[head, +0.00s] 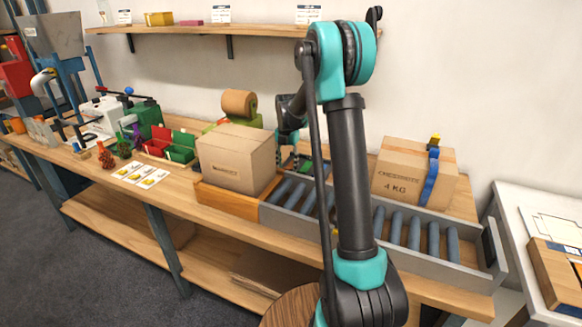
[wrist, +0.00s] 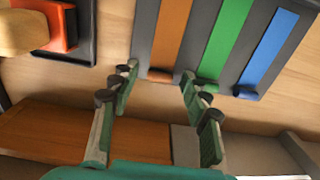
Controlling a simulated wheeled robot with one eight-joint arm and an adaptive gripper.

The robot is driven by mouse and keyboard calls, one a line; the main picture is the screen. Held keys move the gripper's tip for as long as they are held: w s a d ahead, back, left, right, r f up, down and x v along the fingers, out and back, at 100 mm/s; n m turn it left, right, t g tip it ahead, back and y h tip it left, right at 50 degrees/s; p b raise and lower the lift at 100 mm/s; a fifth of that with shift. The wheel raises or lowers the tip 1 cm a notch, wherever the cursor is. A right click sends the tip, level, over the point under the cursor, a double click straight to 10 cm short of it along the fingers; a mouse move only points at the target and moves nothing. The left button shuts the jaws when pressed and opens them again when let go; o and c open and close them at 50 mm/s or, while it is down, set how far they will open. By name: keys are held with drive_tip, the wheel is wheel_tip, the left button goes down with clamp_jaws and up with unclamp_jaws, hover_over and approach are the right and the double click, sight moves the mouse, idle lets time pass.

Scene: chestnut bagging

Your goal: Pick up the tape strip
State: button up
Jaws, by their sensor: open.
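Three tape strips lie side by side on a grey board (wrist: 196,40) in the wrist view: a brown strip (wrist: 171,35), a green strip (wrist: 226,38) and a blue strip (wrist: 268,52). Each has a rounded tab at its near end. My gripper (wrist: 160,72) is open, with nothing between its fingers. Its fingertips are near the tab of the brown strip, which shows between them. The right fingers are close to the green tab. I cannot tell the height above the board. In the head view my arm largely hides this spot.
A closed carton (head: 236,160) stands left of the roller conveyor (head: 415,235). Another carton with a blue strap (head: 430,178) stands behind the rollers. A brown tape roll (head: 239,103) is behind the first carton. An orange and black item (wrist: 62,25) lies left of the board.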

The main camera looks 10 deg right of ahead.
drive_tip(key=c, duration=0.8)
drive_tip(key=shift+r, duration=0.1)
